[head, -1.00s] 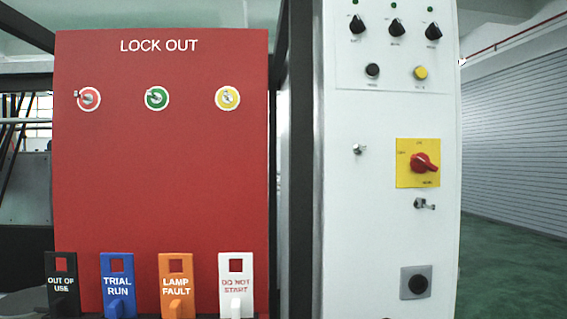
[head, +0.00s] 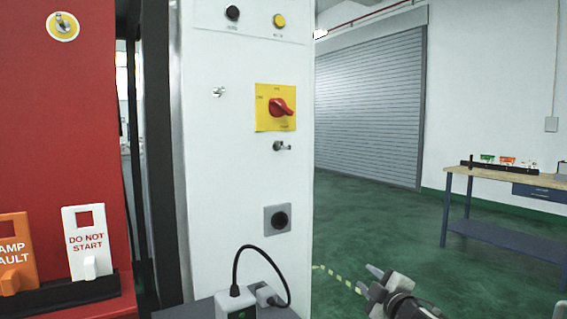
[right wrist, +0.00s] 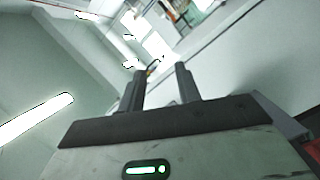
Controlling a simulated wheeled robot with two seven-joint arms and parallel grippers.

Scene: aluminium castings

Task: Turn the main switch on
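The main switch (head: 280,107) is a red rotary handle on a yellow square plate (head: 263,121), on the front of a white cabinet (head: 230,165). Its red grip points to the right; the small lettering around it is too blurred to read. My right gripper (head: 367,280) is in the lower right of the head view, below and right of the switch and apart from the cabinet. In the right wrist view its two fingers (right wrist: 161,80) stand apart with nothing between them. My left gripper is not in view.
Lower are a grey socket plate (head: 278,219) and a cabled box (head: 236,302). A red lockout board (head: 60,130) with hanging tags stands left. A workbench (head: 500,180) stands right; open green floor lies between.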

